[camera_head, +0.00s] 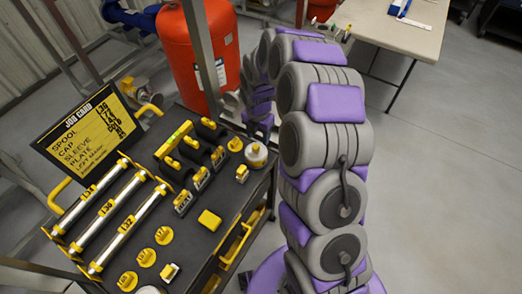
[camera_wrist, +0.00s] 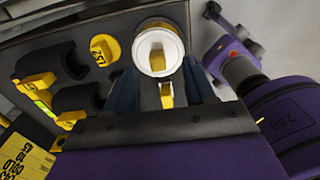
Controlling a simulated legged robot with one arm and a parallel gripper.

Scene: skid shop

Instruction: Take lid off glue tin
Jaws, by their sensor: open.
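The glue tin (camera_wrist: 172,42) appears to be the round white tin at the top middle of the wrist view, with a paler top and a yellow tab (camera_wrist: 157,60). It looks like the round white tin (camera_head: 256,160) with a yellow piece on top at the cart's right edge in the head view. My gripper (camera_wrist: 163,88) is open, its dark fingers on either side just below the tin in the wrist view. I cannot tell whether they touch it. I cannot make out my gripper in the head view, where my arm fills the middle.
The black cart top (camera_head: 222,190) holds silver rods with yellow ends (camera_head: 103,199), yellow numbered caps (camera_head: 164,235) and a yellow block (camera_head: 209,220). A job card board (camera_head: 88,128) stands at the left. An orange tank (camera_head: 190,60) stands behind.

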